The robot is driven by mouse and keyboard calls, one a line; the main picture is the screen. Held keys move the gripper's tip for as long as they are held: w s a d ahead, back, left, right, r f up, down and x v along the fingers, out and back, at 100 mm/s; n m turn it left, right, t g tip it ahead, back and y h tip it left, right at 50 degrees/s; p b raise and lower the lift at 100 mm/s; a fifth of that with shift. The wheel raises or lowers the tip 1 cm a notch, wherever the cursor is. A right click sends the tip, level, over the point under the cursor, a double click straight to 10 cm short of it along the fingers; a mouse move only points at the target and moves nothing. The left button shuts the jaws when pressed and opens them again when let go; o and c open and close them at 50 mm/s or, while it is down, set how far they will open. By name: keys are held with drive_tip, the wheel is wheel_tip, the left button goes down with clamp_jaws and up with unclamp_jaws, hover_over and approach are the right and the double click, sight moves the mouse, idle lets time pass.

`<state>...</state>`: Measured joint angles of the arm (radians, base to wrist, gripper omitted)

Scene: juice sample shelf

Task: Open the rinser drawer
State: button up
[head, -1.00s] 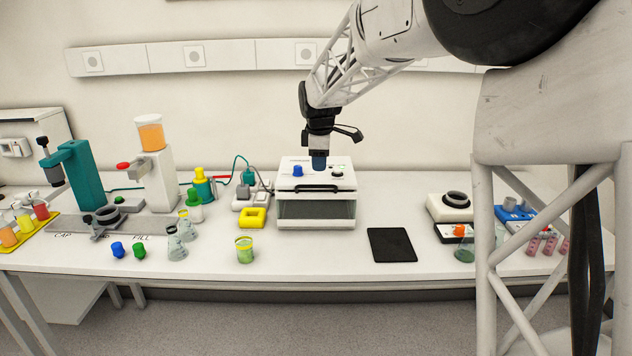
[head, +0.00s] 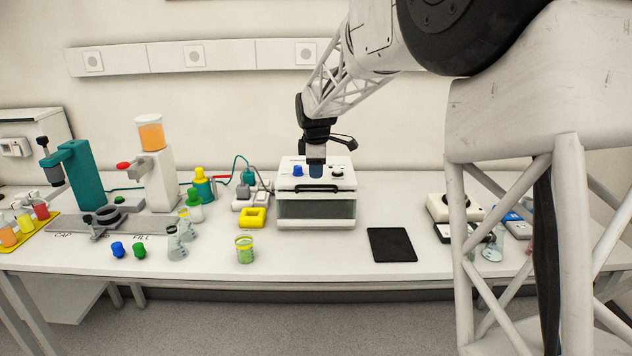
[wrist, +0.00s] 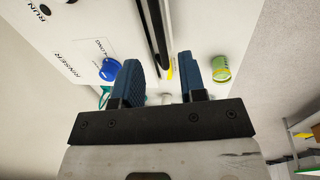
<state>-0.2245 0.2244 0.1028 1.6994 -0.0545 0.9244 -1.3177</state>
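The rinser (head: 346,180) is a white box on the bench in the head view, with a blue knob (head: 297,171) on top. Its drawer (head: 315,209) has a glassy grey front, looks shut, and carries a dark bar handle (head: 320,188). My gripper (head: 316,172) points down just above the handle, over the front part of the lid. In the wrist view, the blue fingers (wrist: 164,78) are apart and empty, and the dark handle bar (wrist: 157,35) lines up with the gap between them. I cannot tell whether a finger touches it.
A green-yellow cup (head: 245,250) and a yellow block (head: 253,217) stand left of the rinser. A black mat (head: 392,245) lies to its front right. The bench directly before the drawer is clear. The filling station (head: 160,180) stands farther left.

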sight(316, 185)
drive_tip(key=shift+w+f, duration=0.25)
drive_tip(key=shift+f, duration=1)
drive_tip(key=shift+w+f, duration=0.25)
drive_tip(key=shift+f, duration=1)
clamp_jaws()
